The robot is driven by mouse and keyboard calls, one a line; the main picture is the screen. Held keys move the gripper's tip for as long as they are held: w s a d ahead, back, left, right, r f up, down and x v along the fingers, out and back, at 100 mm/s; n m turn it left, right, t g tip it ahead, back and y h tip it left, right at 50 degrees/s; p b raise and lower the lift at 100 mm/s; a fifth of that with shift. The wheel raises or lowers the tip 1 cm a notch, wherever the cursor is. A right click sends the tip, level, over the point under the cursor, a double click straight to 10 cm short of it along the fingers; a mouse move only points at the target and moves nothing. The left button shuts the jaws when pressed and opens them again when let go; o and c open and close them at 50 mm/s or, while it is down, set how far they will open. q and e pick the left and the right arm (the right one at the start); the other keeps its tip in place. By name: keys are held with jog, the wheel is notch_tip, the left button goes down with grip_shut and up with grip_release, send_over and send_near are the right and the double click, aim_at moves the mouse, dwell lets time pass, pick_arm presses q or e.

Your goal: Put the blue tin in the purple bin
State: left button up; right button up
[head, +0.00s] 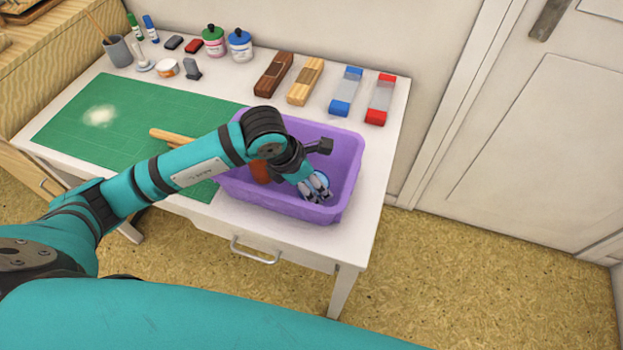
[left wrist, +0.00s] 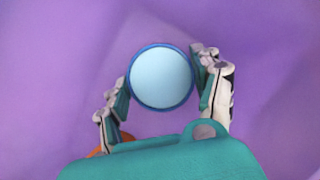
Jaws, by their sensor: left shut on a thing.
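The blue tin (left wrist: 161,77) is round, with a pale blue top and a darker blue rim. My left gripper (left wrist: 163,82) is shut on it, with a finger on each side, in the left wrist view. In the head view the left gripper (head: 316,187) reaches down inside the purple bin (head: 350,150), and only a little of the tin shows between the fingers. Purple surface surrounds the tin in the wrist view. I cannot tell whether the tin touches the bin floor. My right gripper is in neither view.
An orange-brown thing (head: 260,172) is in the bin, partly hidden by my arm. A green mat (head: 75,125) lies left of the bin with a wooden handle (head: 170,137) over it. Blocks, bottles and a grey cup (head: 118,51) line the table's back. The bin sits near the front edge.

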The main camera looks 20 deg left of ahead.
pick_arm(q)
jog(key=shift+f, duration=0.1)
jog(key=o, duration=1.4)
jog(key=v, duration=1.2)
jog(key=shift+d, duration=0.1)
